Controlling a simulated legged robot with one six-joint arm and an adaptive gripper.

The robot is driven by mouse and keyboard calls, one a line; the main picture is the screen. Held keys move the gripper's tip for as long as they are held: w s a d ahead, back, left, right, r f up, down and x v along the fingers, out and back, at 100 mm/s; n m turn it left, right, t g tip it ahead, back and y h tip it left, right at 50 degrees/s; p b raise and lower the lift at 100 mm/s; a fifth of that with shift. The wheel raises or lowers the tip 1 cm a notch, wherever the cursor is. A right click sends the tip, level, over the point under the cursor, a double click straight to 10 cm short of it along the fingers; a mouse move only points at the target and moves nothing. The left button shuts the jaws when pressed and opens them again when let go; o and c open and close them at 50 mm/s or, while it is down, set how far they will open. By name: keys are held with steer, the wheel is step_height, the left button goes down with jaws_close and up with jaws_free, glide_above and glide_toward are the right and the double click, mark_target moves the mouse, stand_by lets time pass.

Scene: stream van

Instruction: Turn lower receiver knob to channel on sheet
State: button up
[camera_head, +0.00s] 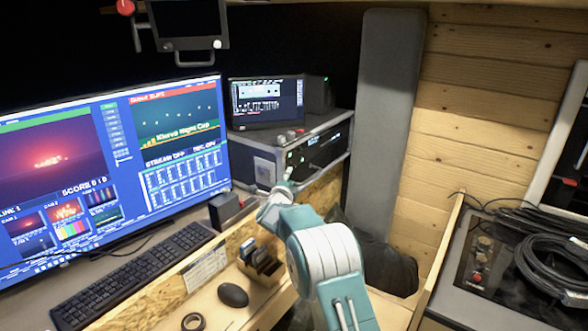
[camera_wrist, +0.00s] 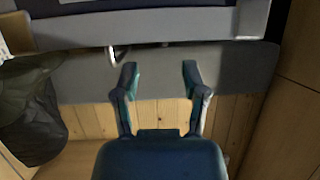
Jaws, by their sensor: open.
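The receiver rack (camera_head: 322,150) is a grey case with a dark front, standing right of the big monitor. Small lit displays show on its front, but the lower knob is too small to tell apart. A white printed sheet (camera_head: 205,268) is fixed to the wooden ledge below the keyboard; its text is unreadable. My gripper (camera_head: 284,184) is in front of the case's lower left part, partly hidden by my wrist. In the wrist view my gripper (camera_wrist: 158,78) is open with nothing between its fingers. A grey-edged case (camera_wrist: 150,28) crosses the top of that view; no knob shows there.
A small monitor (camera_head: 268,102) stands on the case. A keyboard (camera_head: 130,278), a mouse (camera_head: 233,295), a tape roll (camera_head: 193,322) and a small organizer (camera_head: 262,265) lie near my arm. A tall grey panel (camera_head: 388,100) stands behind, with a dark bag (camera_head: 388,262) below.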

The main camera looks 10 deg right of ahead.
mark_target(295, 168)
steer(key=shift+x, duration=3.25)
jaws_close()
